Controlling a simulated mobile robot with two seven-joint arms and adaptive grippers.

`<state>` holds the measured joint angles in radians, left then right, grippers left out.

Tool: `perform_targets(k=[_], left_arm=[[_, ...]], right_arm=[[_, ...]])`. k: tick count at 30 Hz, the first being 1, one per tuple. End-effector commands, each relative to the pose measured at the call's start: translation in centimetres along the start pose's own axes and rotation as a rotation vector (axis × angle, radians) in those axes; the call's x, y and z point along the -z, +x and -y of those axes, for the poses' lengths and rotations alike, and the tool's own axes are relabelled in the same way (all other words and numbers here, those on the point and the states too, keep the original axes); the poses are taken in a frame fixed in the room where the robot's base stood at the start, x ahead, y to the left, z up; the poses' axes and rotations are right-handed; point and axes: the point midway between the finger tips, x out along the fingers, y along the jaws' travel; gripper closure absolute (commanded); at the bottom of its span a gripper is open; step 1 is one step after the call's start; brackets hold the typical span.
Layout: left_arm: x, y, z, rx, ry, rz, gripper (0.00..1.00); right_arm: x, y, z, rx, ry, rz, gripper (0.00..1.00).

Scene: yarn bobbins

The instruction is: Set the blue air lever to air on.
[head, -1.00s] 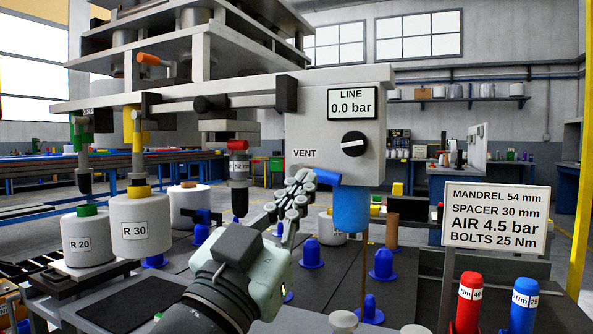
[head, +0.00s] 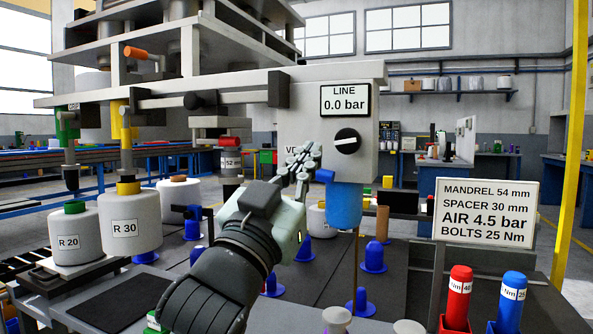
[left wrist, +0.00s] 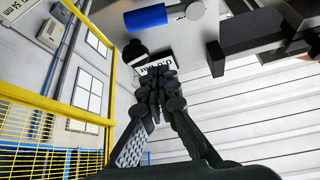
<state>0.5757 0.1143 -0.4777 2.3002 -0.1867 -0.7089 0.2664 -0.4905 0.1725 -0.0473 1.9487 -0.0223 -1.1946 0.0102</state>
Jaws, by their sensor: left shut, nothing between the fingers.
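The blue air lever (head: 325,176) is at the lower left of the grey panel (head: 362,160), just above the blue cylinder (head: 345,205). In the left wrist view the blue lever (left wrist: 151,18) is at the top, lying nearly level beside a grey fitting. My left gripper (head: 312,149) is shut and empty, its fingertips in front of the panel, above and left of the lever, covering most of the VENT label. It also shows in the left wrist view (left wrist: 158,72), apart from the lever in the picture. The gauge (head: 345,100) reads 0.0 bar. My right gripper is not in view.
A black knob (head: 347,141) is on the panel above the lever. Blue pegs stand on the dark table. A sign (head: 486,211) and red (head: 459,295) and blue (head: 511,297) tools are at right.

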Motion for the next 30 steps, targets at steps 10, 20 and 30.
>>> perform_targets(k=[10, 20, 30], left_arm=[[-2.6, 3.0, 0.0, 0.000, 0.001, 0.004, 1.00], [-3.8, 2.5, 0.0, 0.000, 0.001, 0.000, 1.00], [-3.8, 2.4, 0.1, 0.000, 0.001, 0.001, 1.00]], right_arm=[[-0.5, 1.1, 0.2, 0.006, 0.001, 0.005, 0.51], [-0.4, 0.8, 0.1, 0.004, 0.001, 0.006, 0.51], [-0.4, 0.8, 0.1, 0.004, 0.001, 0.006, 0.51]])
